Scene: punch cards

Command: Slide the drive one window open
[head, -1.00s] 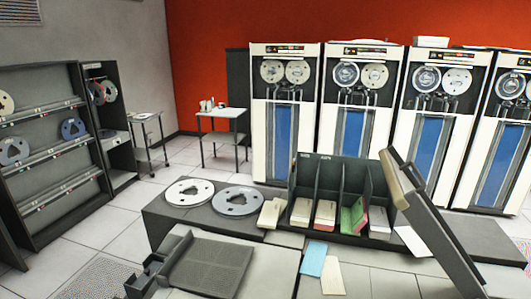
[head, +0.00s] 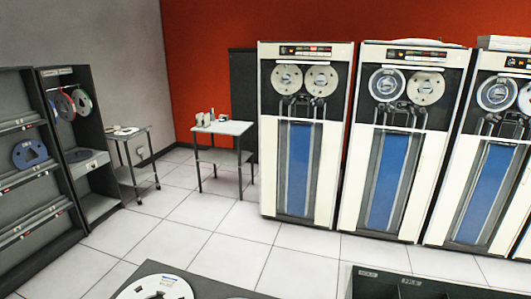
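A row of tall white tape drives stands against the red wall in the head view. The leftmost tape drive (head: 302,150) shows in full, with two grey reels side by side in its dark upper panel (head: 305,78). Below them is a tall blue panel. A second tape drive (head: 400,150) stands to its right, and others continue to the right edge. Labels marking drive one are too small to read. I cannot tell whether the leftmost drive's window is open or shut. Neither of my grippers is in view.
The pale tiled floor (head: 215,225) before the drives is clear. A dark desk edge with a reel (head: 155,288) and a dark labelled box (head: 410,285) are along the bottom. A small white table (head: 222,127), a cart (head: 125,133) and reel shelves (head: 30,180) stand left.

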